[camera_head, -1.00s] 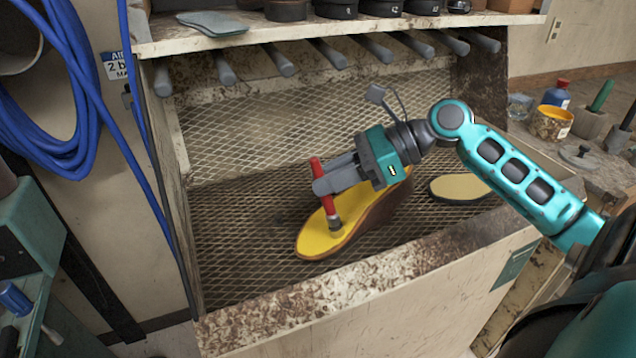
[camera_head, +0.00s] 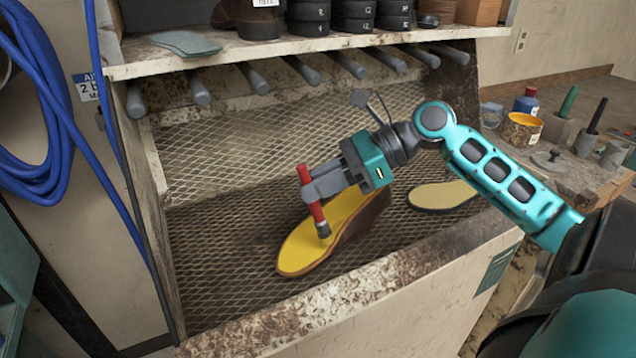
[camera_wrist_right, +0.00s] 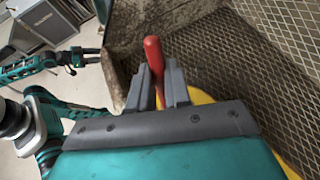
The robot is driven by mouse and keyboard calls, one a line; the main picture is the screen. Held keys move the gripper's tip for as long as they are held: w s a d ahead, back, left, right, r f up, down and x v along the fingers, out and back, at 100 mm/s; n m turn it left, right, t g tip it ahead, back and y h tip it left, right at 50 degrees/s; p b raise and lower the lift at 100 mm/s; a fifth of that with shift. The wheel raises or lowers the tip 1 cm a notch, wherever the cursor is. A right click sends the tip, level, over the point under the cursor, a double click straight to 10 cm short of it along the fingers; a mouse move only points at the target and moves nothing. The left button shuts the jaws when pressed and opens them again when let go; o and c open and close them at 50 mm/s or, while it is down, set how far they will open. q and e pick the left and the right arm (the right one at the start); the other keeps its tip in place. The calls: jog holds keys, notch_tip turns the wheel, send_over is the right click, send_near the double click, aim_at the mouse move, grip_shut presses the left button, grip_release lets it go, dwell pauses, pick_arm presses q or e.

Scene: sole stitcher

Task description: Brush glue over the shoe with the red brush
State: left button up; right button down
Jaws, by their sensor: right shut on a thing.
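The shoe (camera_head: 306,249) lies in the mesh-floored booth with its yellow face up and its brown side to the right. My right gripper (camera_head: 312,190) is above the shoe and shut on the red brush (camera_head: 304,175). The brush is slightly tilted, with its dark tip down at the yellow face; whether it touches cannot be told. In the right wrist view the red handle (camera_wrist_right: 153,60) stands between the two grey fingers, with some yellow beneath.
A separate pale sole (camera_head: 440,195) lies on the mesh to the right. The booth's stained front lip (camera_head: 270,325) runs along the near side. A shelf (camera_head: 130,62) with pegs beneath hangs above. A yellow-rimmed pot (camera_head: 523,130) and other items stand on the right bench.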

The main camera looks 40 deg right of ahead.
jog(key=shift+d+r, duration=0.1)
jog(key=shift+d, duration=0.4)
jog(key=shift+f, duration=0.2)
jog(key=shift+w+d+r, duration=0.3)
jog(key=shift+d, duration=0.35)
jog(key=shift+w+d+r, duration=0.25)
jog(key=shift+d, duration=0.35)
